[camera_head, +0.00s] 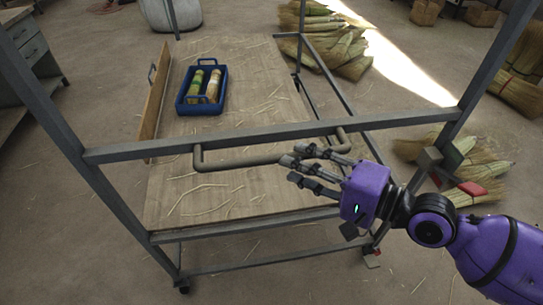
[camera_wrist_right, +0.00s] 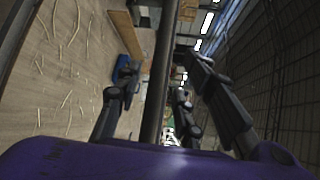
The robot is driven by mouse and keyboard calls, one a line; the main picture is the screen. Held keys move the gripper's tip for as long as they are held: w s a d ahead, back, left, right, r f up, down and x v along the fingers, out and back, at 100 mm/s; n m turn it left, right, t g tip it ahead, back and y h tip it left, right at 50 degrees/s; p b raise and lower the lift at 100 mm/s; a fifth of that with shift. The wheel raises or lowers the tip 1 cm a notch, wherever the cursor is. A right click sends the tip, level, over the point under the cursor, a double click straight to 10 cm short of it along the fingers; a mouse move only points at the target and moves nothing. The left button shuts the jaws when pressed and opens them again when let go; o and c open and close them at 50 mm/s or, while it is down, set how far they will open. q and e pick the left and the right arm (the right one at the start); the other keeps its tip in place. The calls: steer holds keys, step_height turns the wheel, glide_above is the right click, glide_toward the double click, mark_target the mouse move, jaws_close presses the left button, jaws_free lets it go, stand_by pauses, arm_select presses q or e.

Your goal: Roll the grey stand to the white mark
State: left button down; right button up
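The grey stand (camera_head: 230,139) is a metal frame on small castors with a wooden shelf, seen in the head view. A bent handle (camera_head: 235,162) sticks out from its near crossbar. My right gripper (camera_head: 296,168) is at the right part of this handle, its dark fingers spread. In the right wrist view, a bar (camera_wrist_right: 160,65) runs between the spread fingers of my right gripper (camera_wrist_right: 157,75); I cannot tell whether they touch it. My left gripper is not in view. I see no clear white mark on the floor.
Straw broom heads (camera_head: 345,55) lie behind, and more (camera_head: 480,165) lie at the right. A cabinet (camera_head: 30,45) stands at the far left. A bright strip (camera_head: 400,70) crosses the floor.

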mark_target(278, 157)
steer(key=p+x, duration=0.1)
steer(key=x, duration=0.4)
steer(key=shift+w+a+r, duration=0.1)
steer(key=shift+w+a, duration=0.15)
steer(key=shift+a, duration=0.05)
steer(key=shift+w+a+f, duration=0.2)
steer(key=shift+a, duration=0.05)
steer(key=shift+c, duration=0.2)
jaws_close()
